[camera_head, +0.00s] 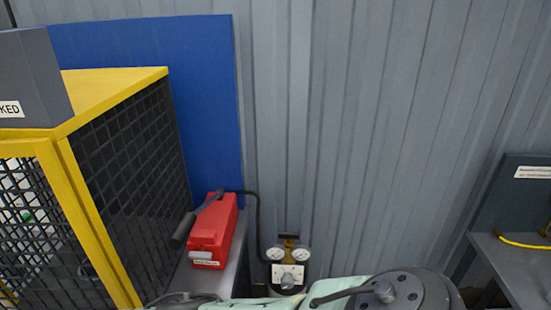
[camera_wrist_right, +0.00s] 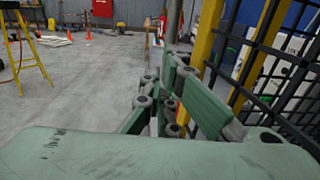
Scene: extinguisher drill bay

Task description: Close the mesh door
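A cage with a yellow frame and dark mesh (camera_head: 130,185) stands at the left of the head view. Its front mesh panel (camera_head: 35,225) has a yellow upright at its right edge. Which panel is the door, and how far open it stands, I cannot tell for sure. In the right wrist view, dark mesh (camera_wrist_right: 285,85) with yellow uprights (camera_wrist_right: 207,40) rises at the right. My right gripper (camera_wrist_right: 170,108) is close beside this mesh, its green fingers apart with nothing visible between them. Whether it touches the frame is unclear. My left gripper is not in view.
A red box (camera_head: 217,232) with a black handle stands right of the cage, near a gauge unit (camera_head: 288,265). A grey bench (camera_head: 515,265) is at the right. The wrist view shows open floor (camera_wrist_right: 80,85), a yellow ladder (camera_wrist_right: 22,50) and orange cones.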

